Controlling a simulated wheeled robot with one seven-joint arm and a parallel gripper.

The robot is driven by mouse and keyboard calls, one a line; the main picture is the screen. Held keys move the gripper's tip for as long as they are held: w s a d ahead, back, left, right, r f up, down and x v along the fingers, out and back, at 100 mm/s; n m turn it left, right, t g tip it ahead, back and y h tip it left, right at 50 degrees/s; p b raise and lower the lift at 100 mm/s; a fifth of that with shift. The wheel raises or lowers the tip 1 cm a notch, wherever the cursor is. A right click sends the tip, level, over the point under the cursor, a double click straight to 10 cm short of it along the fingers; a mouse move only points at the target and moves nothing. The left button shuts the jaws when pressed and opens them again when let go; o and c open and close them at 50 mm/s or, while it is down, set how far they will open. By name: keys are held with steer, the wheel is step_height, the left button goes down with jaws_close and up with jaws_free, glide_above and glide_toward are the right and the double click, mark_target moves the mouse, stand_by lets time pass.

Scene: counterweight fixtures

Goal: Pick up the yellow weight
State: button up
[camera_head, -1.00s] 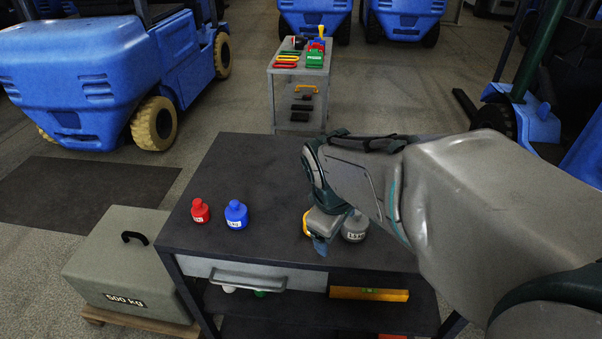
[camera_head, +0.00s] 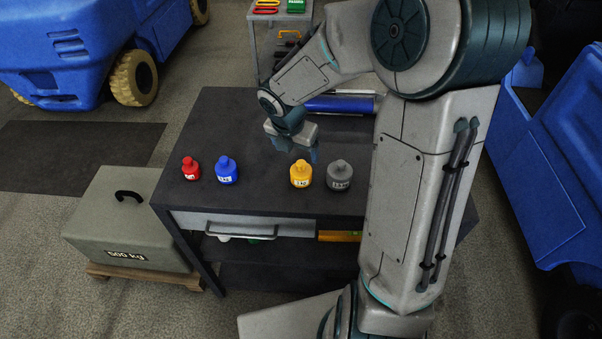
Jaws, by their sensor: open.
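The yellow weight (camera_head: 301,174) stands upright on the dark table (camera_head: 250,205), near its front edge. It has a knob on top and a white label. The grey weight (camera_head: 339,176) stands close to its right. My gripper (camera_head: 294,154) points down just behind and above the yellow weight, with its fingers apart and nothing between them. In this view the gripper looks clear of the weight, but the exact gap is hard to judge.
A blue weight (camera_head: 227,170) and a smaller red weight (camera_head: 190,169) stand to the left on the same table. A blue cylinder (camera_head: 339,104) lies behind. A drawer with a handle (camera_head: 240,232) is below the top. A 500 kg block (camera_head: 127,222) stands at left.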

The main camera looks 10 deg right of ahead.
mark_target(301, 162)
steer(key=b+x, duration=0.1)
steer(key=x, duration=0.9)
steer(key=shift+d+b, duration=0.15)
steer(key=shift+b, duration=0.15)
jaws_close()
